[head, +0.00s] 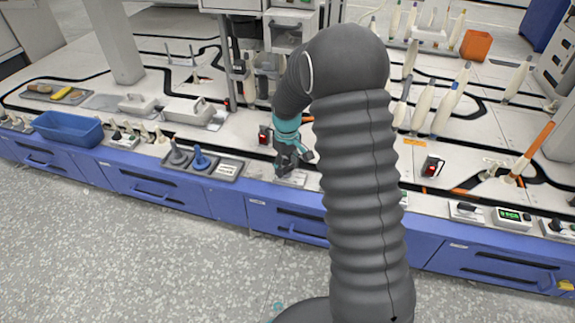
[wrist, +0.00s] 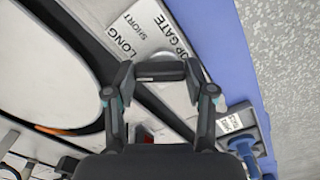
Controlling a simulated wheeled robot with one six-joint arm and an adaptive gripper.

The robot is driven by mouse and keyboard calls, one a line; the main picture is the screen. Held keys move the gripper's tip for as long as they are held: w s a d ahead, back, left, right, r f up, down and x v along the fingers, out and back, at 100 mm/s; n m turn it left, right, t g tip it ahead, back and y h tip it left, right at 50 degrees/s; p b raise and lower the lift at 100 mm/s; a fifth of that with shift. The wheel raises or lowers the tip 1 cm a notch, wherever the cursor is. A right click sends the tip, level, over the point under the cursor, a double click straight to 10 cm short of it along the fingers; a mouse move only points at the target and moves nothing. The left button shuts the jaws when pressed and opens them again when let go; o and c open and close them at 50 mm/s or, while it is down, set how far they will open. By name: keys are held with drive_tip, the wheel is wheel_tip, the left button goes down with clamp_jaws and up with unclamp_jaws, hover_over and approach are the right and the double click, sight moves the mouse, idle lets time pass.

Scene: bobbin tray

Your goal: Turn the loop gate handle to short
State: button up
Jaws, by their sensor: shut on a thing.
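The loop gate plate (wrist: 158,32) is pale, with the words LONG, SHORT and a partly covered "OP GATE" visible in the wrist view. Its pale edge also shows under my gripper in the head view (head: 294,181). The dark handle bar (wrist: 160,69) lies crosswise between my fingertips, below the LONG label in the picture. My gripper (wrist: 160,79) is shut on this handle, with one finger at each end. In the head view my gripper (head: 291,163) is down at the plate and hides the handle. I cannot tell which label the handle points to.
A small black device with a red light (head: 264,136) stands close behind on the left. The blue bench front (head: 270,215) is just below.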

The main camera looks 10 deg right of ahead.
sight(287, 168)
drive_tip(key=m+p, duration=0.1)
drive_tip(key=m, duration=0.4)
drive_tip(key=shift+s+m, duration=0.15)
drive_tip(key=shift+m, duration=0.25)
drive_tip(key=m+p, duration=0.1)
drive_tip(key=m, duration=0.4)
drive_tip(key=shift+s, duration=0.1)
drive_tip(key=shift+m, duration=0.3)
drive_tip(key=o, duration=1.2)
drive_tip(key=shift+c, duration=0.2)
wheel_tip(287, 168, up, 12)
